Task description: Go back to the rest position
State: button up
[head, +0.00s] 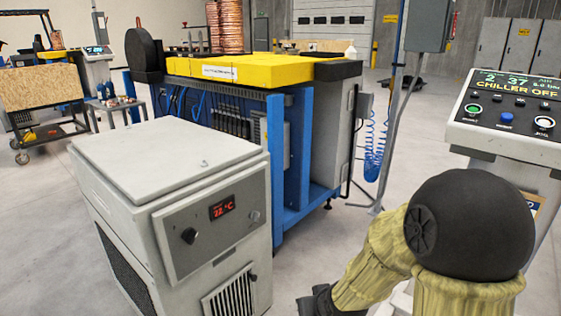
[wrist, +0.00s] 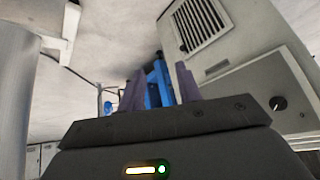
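My gripper (wrist: 160,70) shows in the wrist view with its two dark fingers spread apart and nothing between them. In the head view my arm is bent at the lower right, in a yellowish sleeve with a black rounded joint. Its dark end hangs low, right of the grey chiller (head: 172,180), and the fingers cannot be made out there. The chiller's vented front, with its knob, also shows tilted in the wrist view (wrist: 240,60), beyond the fingers and to the right.
A control panel (head: 515,115) reading "CHILLER OFF" stands right, behind my arm. A blue-framed machine (head: 300,150) with a yellow top (head: 250,68) and copper coils (head: 230,27) stands behind the chiller. A wooden cart (head: 42,88) is at far left.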

jog(key=s+d+r+m+g+h, duration=0.2)
jog(key=s+d+r+g, duration=0.2)
jog(key=s+d, duration=0.55)
jog(key=w+a+p+v, duration=0.1)
jog(key=w+p+v, duration=0.1)
jog(key=p+v, duration=1.3)
jog(key=w+a+r+p+v, duration=0.1)
jog(key=w+p+v, duration=0.2)
jog(key=p+v, duration=1.3)
jog(key=shift+a+r+p, duration=0.2)
jog(key=shift+a+p, duration=0.1)
jog(key=shift+p, duration=0.3)
